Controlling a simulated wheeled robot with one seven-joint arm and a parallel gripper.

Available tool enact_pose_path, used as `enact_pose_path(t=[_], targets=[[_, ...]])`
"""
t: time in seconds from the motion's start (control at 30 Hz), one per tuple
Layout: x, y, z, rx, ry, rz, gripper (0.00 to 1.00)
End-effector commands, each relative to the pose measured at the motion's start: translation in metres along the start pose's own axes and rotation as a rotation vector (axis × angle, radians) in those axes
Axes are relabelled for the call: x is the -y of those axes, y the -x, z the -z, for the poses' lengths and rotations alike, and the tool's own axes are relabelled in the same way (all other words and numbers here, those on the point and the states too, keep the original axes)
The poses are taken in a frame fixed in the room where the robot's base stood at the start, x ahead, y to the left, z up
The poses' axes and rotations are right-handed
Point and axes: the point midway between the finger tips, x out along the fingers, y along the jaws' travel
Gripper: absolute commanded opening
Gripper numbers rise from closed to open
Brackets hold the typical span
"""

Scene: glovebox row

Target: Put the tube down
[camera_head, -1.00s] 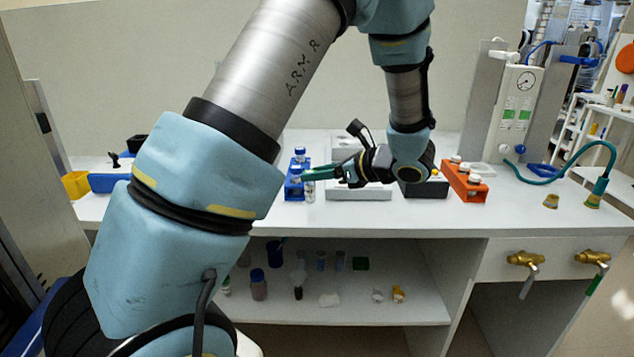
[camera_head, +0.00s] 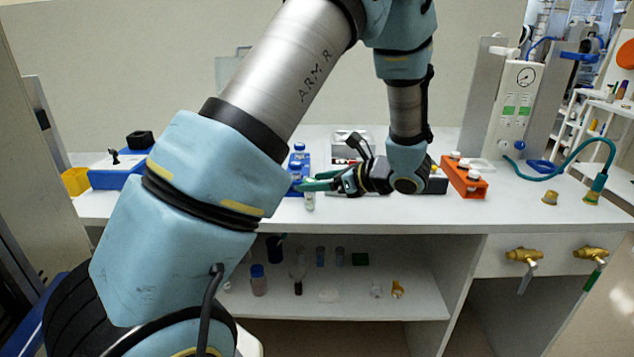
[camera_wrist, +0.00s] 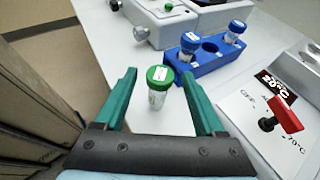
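The tube is clear with a green cap (camera_wrist: 160,76). In the wrist view it stands upright on the white bench between the two green fingers of my gripper (camera_wrist: 158,82).
A blue rack (camera_wrist: 208,60) with blue-capped tubes and an empty hole stands close behind the tube. A white device with a red knob (camera_wrist: 283,116) is to the right. An orange rack (camera_head: 465,180) stands farther right on the bench (camera_head: 400,214).

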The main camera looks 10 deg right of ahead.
Motion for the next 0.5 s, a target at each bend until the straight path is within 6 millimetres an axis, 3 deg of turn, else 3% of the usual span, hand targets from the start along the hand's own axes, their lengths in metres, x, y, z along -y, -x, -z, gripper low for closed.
enact_pose_path(t=[0.33,0.5], targets=[[0.000,0.002,-0.005,0.000,-0.001,0.000,0.71],[0.001,0.030,0.000,-0.001,0.002,0.005,0.71]])
